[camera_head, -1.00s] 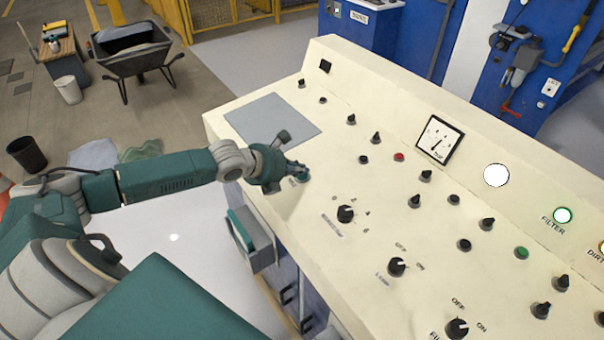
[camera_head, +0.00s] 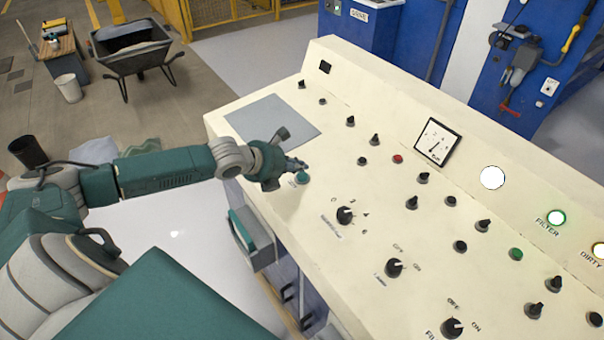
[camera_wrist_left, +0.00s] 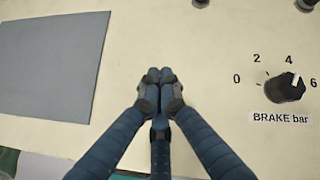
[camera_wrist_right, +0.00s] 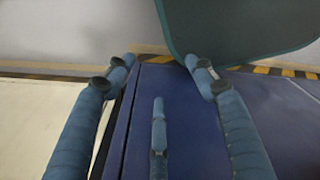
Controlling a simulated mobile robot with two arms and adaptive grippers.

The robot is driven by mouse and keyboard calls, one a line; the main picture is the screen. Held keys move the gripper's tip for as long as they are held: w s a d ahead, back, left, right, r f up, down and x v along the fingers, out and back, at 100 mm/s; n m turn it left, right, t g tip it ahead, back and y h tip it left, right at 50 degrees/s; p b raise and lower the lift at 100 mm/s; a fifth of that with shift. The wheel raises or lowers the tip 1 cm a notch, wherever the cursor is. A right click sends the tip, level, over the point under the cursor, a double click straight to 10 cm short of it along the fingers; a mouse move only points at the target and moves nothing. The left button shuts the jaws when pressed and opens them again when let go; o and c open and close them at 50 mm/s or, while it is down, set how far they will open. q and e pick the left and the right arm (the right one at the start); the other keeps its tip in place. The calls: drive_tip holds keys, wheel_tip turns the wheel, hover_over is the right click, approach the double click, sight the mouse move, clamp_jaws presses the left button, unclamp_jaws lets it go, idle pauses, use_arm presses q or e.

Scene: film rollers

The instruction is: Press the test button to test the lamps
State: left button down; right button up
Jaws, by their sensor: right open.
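The cream control panel (camera_head: 400,120) fills the middle and right of the head view. A green button (camera_head: 302,177) sits near its front-left edge with a small label too small to read; I take it for the test button. My left gripper (camera_head: 297,164) is just above it, fingers together and empty; contact cannot be told. In the left wrist view the closed fingertips (camera_wrist_left: 158,76) hide the button. The white lamp (camera_head: 492,178), the FILTER lamp (camera_head: 556,218) and the DIRTY lamp (camera_head: 599,250) look bright. My right gripper (camera_wrist_right: 158,75) is open and empty beside a blue cabinet surface.
A grey plate (camera_head: 272,121) lies flat behind the left gripper. The BRAKE knob (camera_head: 344,215) and several other knobs and buttons stand to the right. A pressure gauge (camera_head: 437,141) is set at the panel's back. A wheelbarrow (camera_head: 135,55) stands on the far floor.

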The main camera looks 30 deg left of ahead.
wheel_tip(320, 180, up, 4)
drive_tip(key=p, duration=0.3)
drive_tip(key=shift+r+p, duration=0.2)
drive_tip(key=shift+p, duration=0.2)
idle(0.4)
